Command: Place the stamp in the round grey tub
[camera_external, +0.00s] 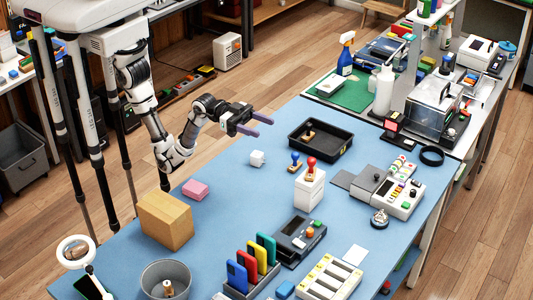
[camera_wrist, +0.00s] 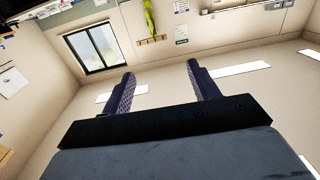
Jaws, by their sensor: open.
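The round grey tub (camera_external: 184,270) stands at the front left of the blue table. A small wooden-handled thing (camera_external: 168,288), like a stamp, is inside it. Other stamp-like things are a wooden one (camera_external: 309,131) in the black tray, a red-knobbed one (camera_external: 311,165) on a white box, and a blue-knobbed one (camera_external: 295,159) beside that box. My gripper (camera_external: 265,128) is open and empty, above the table's far left edge, apart from all of these. The wrist view shows the gripper's parted fingers (camera_wrist: 160,70) against walls and a window.
The black tray (camera_external: 335,153) is at the back. A phone rack (camera_external: 252,280) is right of the tub.

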